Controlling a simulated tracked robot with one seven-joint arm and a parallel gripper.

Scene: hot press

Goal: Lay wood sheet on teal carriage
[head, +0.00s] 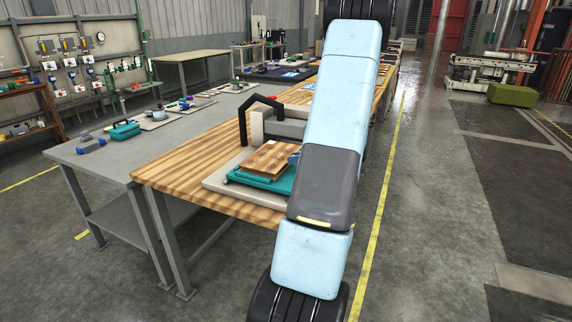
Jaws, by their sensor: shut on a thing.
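The wood sheet (267,157) is a thin brown board over the teal carriage (243,180) in the head view. The carriage's teal edge shows below and left of the sheet. I cannot tell whether the sheet touches the carriage or is held just above it. A small dark-blue part of my gripper (293,158) shows at the sheet's right edge, shut on the sheet. My arm hides the rest of the gripper and the right side of the carriage.
The carriage is on a pale base plate (214,181) on the striped wooden table (165,176). A grey press block (285,130) with a black arched handle (262,100) stands behind the sheet. A grey bench (110,158) with tools stands to the left.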

